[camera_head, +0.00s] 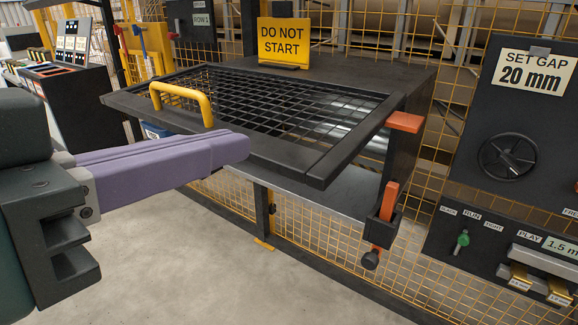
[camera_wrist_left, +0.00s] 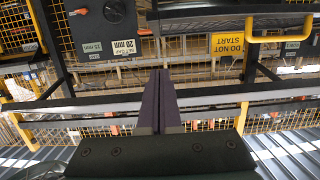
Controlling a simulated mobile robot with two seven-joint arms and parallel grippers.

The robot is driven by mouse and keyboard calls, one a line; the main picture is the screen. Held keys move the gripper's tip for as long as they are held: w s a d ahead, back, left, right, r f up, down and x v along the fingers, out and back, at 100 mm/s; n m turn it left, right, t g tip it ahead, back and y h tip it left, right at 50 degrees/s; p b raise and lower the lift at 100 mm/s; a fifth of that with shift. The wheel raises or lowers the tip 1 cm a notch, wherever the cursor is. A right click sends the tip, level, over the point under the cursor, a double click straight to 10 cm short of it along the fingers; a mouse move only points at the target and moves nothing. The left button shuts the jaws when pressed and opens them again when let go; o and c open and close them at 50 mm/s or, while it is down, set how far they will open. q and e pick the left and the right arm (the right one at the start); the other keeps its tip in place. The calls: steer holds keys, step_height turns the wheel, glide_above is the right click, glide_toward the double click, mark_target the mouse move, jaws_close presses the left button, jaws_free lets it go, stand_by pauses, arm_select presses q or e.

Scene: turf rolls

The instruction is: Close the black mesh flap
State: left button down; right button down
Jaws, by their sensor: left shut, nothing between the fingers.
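The black mesh flap (camera_head: 313,172) juts out from the machine roughly level, tilted slightly, with its black grid framed by dark bars. A yellow handle (camera_head: 182,88) stands on its front bar, toward the left. My left gripper (camera_head: 240,147) comes in from the left with its purple fingers pressed together and empty. In the head view its tips overlap the flap's front bar, below and right of the handle; I cannot tell if they touch it. The fingers also show in the left wrist view (camera_wrist_left: 158,75), crossing a dark bar. My right gripper is not in view.
A yellow "DO NOT START" sign (camera_head: 284,42) stands on the machine top behind the flap. An orange latch part (camera_head: 389,200) hangs at the flap's right side. A dark control panel (camera_head: 520,110) with a handwheel is at the right. The floor (camera_head: 200,270) in front is clear.

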arm_select(q)
glide_above(299, 168)
steer(key=s, duration=0.3)
step_height(299, 168, down, 2)
steer(key=shift+a+f+b, duration=0.1)
steer(key=shift+f+b, duration=0.5)
steer(key=shift+f, duration=1.5)
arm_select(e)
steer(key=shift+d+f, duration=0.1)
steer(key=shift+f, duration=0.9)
